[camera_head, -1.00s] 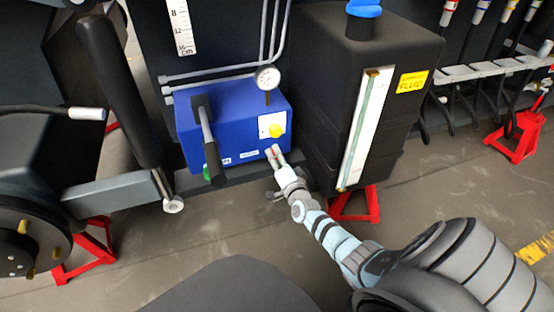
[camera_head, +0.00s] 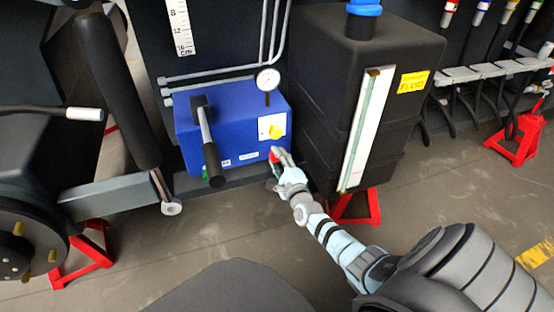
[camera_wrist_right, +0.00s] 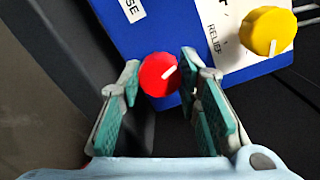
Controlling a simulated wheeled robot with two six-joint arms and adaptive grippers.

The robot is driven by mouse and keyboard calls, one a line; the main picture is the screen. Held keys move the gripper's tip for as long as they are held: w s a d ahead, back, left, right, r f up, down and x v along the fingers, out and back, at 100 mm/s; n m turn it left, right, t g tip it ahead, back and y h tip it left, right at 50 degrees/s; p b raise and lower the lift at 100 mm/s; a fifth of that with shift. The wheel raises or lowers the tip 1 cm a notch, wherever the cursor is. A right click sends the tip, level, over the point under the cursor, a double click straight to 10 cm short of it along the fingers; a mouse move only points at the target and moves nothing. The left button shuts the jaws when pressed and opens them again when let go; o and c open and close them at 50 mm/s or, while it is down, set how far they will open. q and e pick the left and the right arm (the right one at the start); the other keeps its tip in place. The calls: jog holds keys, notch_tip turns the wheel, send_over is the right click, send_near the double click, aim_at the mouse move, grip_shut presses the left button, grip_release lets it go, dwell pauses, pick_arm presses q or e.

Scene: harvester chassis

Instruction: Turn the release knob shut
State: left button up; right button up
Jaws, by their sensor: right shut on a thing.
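The red release knob (camera_wrist_right: 159,74) with a white pointer line sits at the lower edge of the blue pump box (camera_head: 230,128). The line points up and to the right in the wrist view. In the head view the knob (camera_head: 274,155) is small, at the box's lower right corner. My right gripper (camera_wrist_right: 160,82) has one finger on each side of the knob and is shut on it. It also shows in the head view (camera_head: 278,157). A label ending in "SE" is beside the knob. My left gripper is not in view.
A yellow knob (camera_wrist_right: 268,30) marked RELIEF is close to the right finger. A black pump handle (camera_head: 210,145) and a gauge (camera_head: 267,79) are on the box. A black fluid tank (camera_head: 375,90) stands close on the right. Floor in front is open.

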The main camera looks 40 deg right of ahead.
jog(key=shift+m, duration=1.9)
jog(key=o, duration=1.1)
jog(key=shift+o, duration=0.2)
jog(key=shift+s, duration=0.2)
jog(key=v, duration=1.1)
jog(key=shift+s, duration=0.3)
jog(key=shift+a+f, duration=0.1)
jog(key=shift+a, duration=0.05)
